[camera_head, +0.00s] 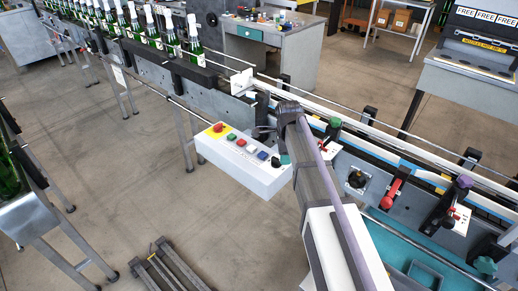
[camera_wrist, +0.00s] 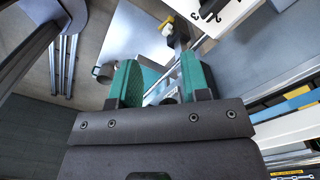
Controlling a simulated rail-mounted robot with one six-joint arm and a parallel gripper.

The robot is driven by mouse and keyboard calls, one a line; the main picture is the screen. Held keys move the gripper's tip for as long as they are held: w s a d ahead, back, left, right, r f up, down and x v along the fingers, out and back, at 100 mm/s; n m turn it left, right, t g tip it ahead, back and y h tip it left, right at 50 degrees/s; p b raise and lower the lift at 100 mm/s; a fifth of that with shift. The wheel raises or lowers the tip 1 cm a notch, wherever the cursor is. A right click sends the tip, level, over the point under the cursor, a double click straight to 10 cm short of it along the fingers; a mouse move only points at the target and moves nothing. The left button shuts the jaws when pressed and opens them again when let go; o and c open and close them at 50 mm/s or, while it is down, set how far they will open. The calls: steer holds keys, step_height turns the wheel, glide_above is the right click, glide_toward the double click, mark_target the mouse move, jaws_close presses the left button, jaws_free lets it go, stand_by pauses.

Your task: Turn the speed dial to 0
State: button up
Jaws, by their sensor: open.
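My gripper (camera_wrist: 160,84) is open, its two teal fingers apart with nothing clearly held between them. In the head view, my arm reaches to the white control box (camera_head: 230,172), and a teal fingertip (camera_head: 285,159) shows at its right end. A black knob (camera_head: 276,161) sits on that end of the box, right beside the fingertip; I cannot tell whether they touch. This knob may be the speed dial; its setting is not readable. My arm hides part of the box's right end.
The box also carries a red button on yellow (camera_head: 217,127) and several coloured buttons. Another black round knob (camera_head: 357,179) and a red lever (camera_head: 392,192) are on the grey machine to the right. Green bottles (camera_head: 171,38) line the conveyor behind.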

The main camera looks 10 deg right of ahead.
mark_target(277, 159)
steer(key=w+a+r+m+p, duration=0.1)
steer(key=w+r+m, duration=0.1)
steer(key=w+m, duration=0.6)
steer(key=shift+m, duration=0.4)
step_height(277, 159, down, 11)
steer(key=b, duration=1.1)
steer(key=shift+s+a, duration=0.1)
steer(key=shift+s, duration=0.05)
steer(key=shift+r, duration=0.1)
jaws_close()
